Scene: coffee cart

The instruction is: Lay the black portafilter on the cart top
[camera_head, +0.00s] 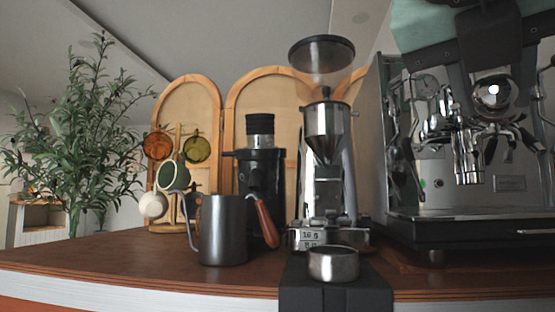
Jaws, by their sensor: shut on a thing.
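A portafilter (467,165) with chrome spouts sits under the group head of the espresso machine (512,182) at the right. Dark handle-like parts stick out to its right, and I cannot tell which belong to it. I cannot make out my gripper in this view. The cart top (130,262) is brown wood with a pale front edge.
A metal grinder (326,140) stands in the middle. In front of it, a small metal cup (333,263) sits on a black block (335,294) at the front edge. Mugs hang on a rack (178,180) beside a plant (75,150). The left front of the top is clear.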

